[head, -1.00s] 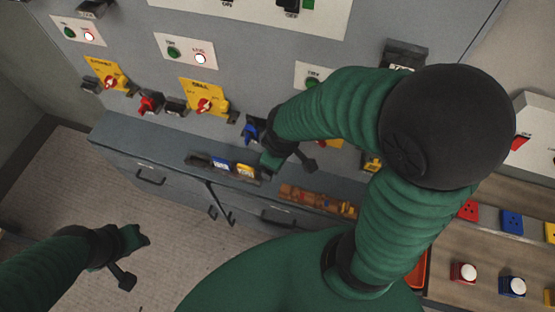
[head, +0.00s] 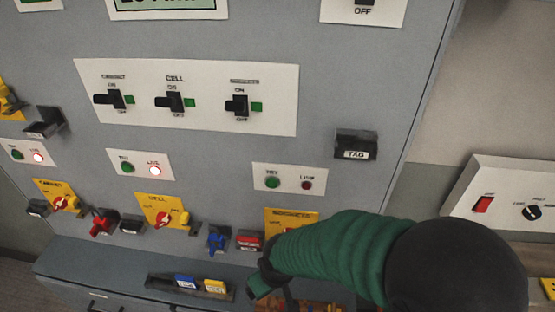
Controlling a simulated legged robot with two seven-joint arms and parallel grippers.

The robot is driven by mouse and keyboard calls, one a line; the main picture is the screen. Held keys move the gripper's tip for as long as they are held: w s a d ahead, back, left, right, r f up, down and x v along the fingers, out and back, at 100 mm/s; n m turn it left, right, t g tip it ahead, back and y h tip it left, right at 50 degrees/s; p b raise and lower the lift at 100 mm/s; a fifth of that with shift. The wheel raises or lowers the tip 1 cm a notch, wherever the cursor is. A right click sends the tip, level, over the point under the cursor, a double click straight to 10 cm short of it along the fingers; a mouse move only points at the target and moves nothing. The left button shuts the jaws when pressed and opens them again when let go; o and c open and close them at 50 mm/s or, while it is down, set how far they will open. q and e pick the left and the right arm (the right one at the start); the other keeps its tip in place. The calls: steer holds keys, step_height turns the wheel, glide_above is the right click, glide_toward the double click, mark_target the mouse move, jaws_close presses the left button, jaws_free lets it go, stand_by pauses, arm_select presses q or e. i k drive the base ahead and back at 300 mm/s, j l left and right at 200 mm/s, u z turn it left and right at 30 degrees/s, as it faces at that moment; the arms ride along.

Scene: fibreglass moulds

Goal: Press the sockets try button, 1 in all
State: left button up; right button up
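Below the three-switch plate, a small white plate at the right carries a green button (head: 272,182) and a dark red lamp (head: 307,185) whose label seems to read LIVE. It sits above the rightmost yellow switch plate (head: 291,217), whose label is blurred and whose lower part is hidden by my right arm. Two similar plates to the left have green buttons (head: 127,168) (head: 16,154) and lit lamps (head: 154,170) (head: 38,157). My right gripper (head: 260,287) is low at the cabinet ledge, below and apart from the button; its fingers are unclear. My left gripper is out of view.
A white plate (head: 200,98) holds three black switches. A black TAG holder (head: 356,145) sticks out at the right. Blue (head: 217,240) and red (head: 101,223) pieces hang low on the panel. A tray (head: 160,284) with blue and yellow tags lies on the ledge.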

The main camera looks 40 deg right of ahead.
mark_target(272, 183)
steer(key=z, duration=1.2)
